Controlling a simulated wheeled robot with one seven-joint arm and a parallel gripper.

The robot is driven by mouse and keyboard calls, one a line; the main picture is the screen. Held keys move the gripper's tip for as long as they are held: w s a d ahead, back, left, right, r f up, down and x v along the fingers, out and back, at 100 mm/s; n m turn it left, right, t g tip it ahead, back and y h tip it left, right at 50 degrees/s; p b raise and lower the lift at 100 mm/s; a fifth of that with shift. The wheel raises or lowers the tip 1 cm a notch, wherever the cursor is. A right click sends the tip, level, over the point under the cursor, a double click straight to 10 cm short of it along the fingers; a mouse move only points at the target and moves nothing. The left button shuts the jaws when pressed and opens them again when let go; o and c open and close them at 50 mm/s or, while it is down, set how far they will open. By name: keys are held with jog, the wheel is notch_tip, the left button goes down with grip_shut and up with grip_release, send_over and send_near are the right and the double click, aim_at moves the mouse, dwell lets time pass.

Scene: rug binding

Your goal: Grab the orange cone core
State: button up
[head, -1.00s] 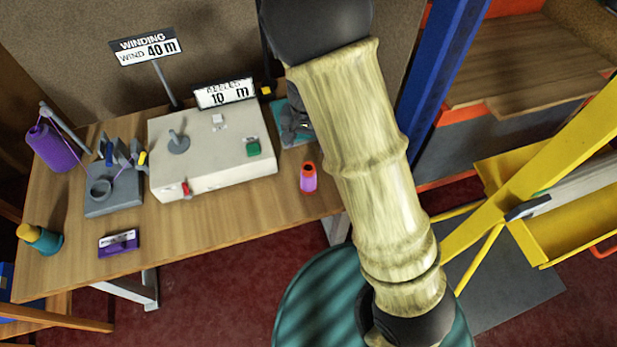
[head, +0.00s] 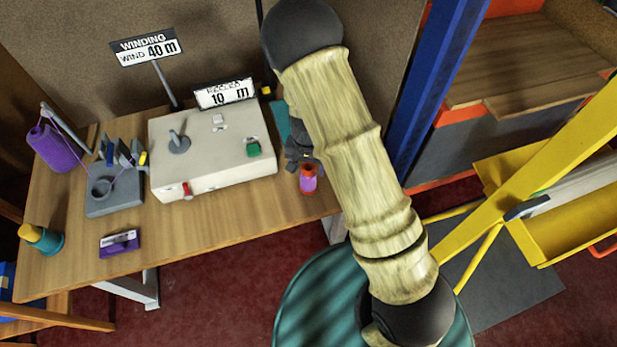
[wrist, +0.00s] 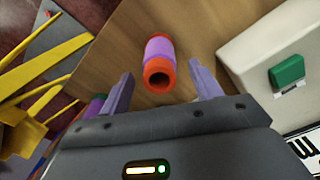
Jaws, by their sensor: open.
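The orange cone core (head: 308,178) stands upright on the wooden table near its right end, with a purple-pink band around its middle. In the wrist view the core (wrist: 159,68) shows its hollow orange end facing the camera, between and a little beyond the fingertips. My gripper (wrist: 161,82) is open, with one finger on each side of the core and a gap on both sides. In the head view my gripper (head: 303,158) is dark, partly hidden by my arm, and just behind and above the core.
A winding machine (head: 215,150) with a green button stands left of the core. Table front is clear.

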aim_at(308, 177)
jog(key=shift+f, duration=0.45)
jog(key=shift+d+f+p, duration=0.1)
jog(key=shift+f+p, duration=0.5)
jog(key=shift+f, duration=2)
jog(key=shift+c, duration=0.2)
jog(key=c, duration=1)
